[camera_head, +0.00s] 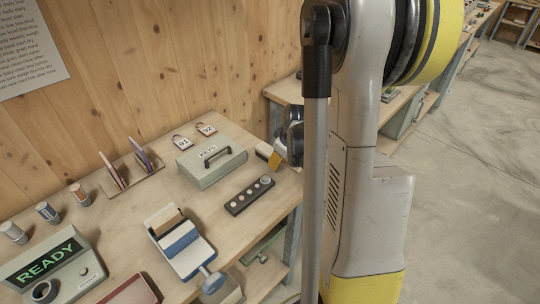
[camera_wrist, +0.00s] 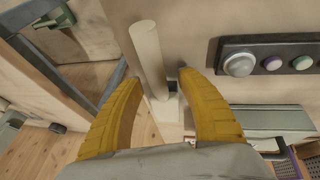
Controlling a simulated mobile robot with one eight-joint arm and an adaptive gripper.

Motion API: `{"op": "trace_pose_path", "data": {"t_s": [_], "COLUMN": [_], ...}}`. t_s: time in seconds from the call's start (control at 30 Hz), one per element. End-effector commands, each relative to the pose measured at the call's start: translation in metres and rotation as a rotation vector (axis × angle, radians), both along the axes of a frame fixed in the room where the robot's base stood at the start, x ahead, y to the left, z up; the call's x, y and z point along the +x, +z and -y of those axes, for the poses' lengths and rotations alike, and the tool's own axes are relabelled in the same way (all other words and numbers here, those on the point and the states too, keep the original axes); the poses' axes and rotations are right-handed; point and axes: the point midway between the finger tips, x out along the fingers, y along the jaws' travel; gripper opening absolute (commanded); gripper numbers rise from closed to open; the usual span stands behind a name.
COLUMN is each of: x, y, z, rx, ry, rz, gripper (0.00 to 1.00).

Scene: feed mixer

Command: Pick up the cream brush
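The cream brush (camera_wrist: 147,55) shows in the wrist view as a pale round handle with a dark part near its lower end. My gripper (camera_wrist: 160,78) has its two yellow fingers apart, one on either side of the brush's lower part. A gap shows between the brush and the right finger; whether the left finger touches it I cannot tell. In the head view my gripper (camera_head: 276,160) is at the bench's right end, mostly hidden by my arm. A small cream piece beside it there may be the brush.
A button strip (camera_head: 249,195) and a green KEYS box (camera_head: 211,165) stand close to my gripper. A tray with a blue item (camera_head: 181,243), a READY display box (camera_head: 50,262) and tagged padlocks (camera_head: 206,129) are farther left. The bench edge is near.

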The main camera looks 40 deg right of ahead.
Motion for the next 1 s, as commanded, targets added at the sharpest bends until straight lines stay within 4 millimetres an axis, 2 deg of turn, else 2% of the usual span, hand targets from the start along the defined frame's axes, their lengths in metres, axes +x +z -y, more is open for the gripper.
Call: {"op": "trace_pose_path", "data": {"t_s": [0.03, 0.13, 0.67, 0.77, 0.93, 1.0], "x": [0.000, 0.000, 0.000, 0.000, 0.000, -0.008], "y": [0.000, 0.000, 0.005, 0.016, 0.048, 0.055], "z": [0.000, 0.000, 0.000, 0.000, 0.000, 0.017], "rx": [0.000, 0.000, 0.000, 0.000, 0.000, 0.000], "ry": [0.000, 0.000, 0.000, 0.000, 0.000, -0.006], "rz": [0.000, 0.000, 0.000, 0.000, 0.000, 0.000], "gripper": [0.30, 0.00, 0.00, 0.00, 0.00, 0.00]}}
